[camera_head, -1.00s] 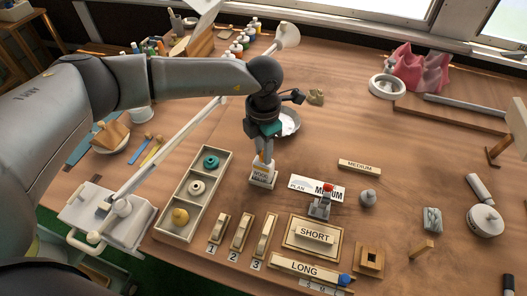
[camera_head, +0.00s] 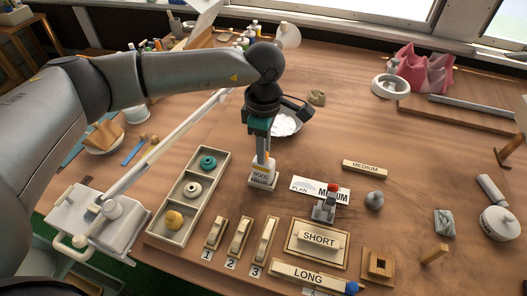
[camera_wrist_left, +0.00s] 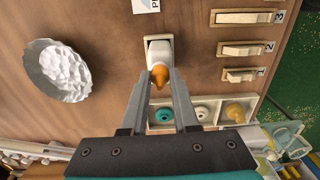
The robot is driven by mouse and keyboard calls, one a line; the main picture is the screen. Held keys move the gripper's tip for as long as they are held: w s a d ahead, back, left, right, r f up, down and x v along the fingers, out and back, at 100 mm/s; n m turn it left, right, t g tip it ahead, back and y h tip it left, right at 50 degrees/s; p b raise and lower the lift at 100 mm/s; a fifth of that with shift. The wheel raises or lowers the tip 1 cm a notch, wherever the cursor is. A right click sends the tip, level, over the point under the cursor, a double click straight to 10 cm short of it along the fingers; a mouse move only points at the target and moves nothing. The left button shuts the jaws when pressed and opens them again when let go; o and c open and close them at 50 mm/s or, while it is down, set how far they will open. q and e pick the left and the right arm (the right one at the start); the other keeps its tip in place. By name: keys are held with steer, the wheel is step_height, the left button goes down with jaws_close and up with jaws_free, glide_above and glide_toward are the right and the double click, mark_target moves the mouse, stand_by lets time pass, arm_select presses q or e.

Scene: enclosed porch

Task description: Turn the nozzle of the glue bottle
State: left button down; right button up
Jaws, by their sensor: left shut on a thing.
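The white glue bottle (camera_head: 262,180), labelled "WOOD GLUE", stands upright in a small pale holder on the table. Its orange nozzle (camera_wrist_left: 160,74) points up toward the camera in the left wrist view. My left gripper (camera_head: 263,157) comes down from above, and in the left wrist view its two fingertips (camera_wrist_left: 160,80) are closed on the orange nozzle, one on each side. The fingers hide part of the nozzle in the head view. My right gripper is not in view.
A tray (camera_head: 147,234) with teal, white and yellow pieces stands left of the bottle. A white bowl (camera_head: 299,124) is behind it. A "PLAN MEDIUM" card (camera_head: 302,186) and a red-topped clamp (camera_head: 323,211) lie to the right. Numbered wooden switches (camera_head: 240,238) are in front.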

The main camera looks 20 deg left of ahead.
arm_select(q)
steer(key=shift+m+b, duration=0.45)
steer(key=shift+m, duration=0.55)
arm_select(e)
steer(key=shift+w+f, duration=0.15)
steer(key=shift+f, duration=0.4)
arm_select(q)
steer(key=c, duration=0.6)
jaws_free()
steer(key=shift+c, duration=0.2)
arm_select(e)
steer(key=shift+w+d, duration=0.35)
arm_select(q)
step_height(320, 180, up, 15)
steer(key=p, duration=0.2)
steer(key=shift+r, duration=0.15)
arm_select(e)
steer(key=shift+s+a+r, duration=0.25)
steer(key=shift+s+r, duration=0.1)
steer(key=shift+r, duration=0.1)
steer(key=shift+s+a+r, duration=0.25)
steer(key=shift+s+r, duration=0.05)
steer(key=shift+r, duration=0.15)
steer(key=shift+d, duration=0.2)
arm_select(q)
steer(key=shift+s, duration=0.1)
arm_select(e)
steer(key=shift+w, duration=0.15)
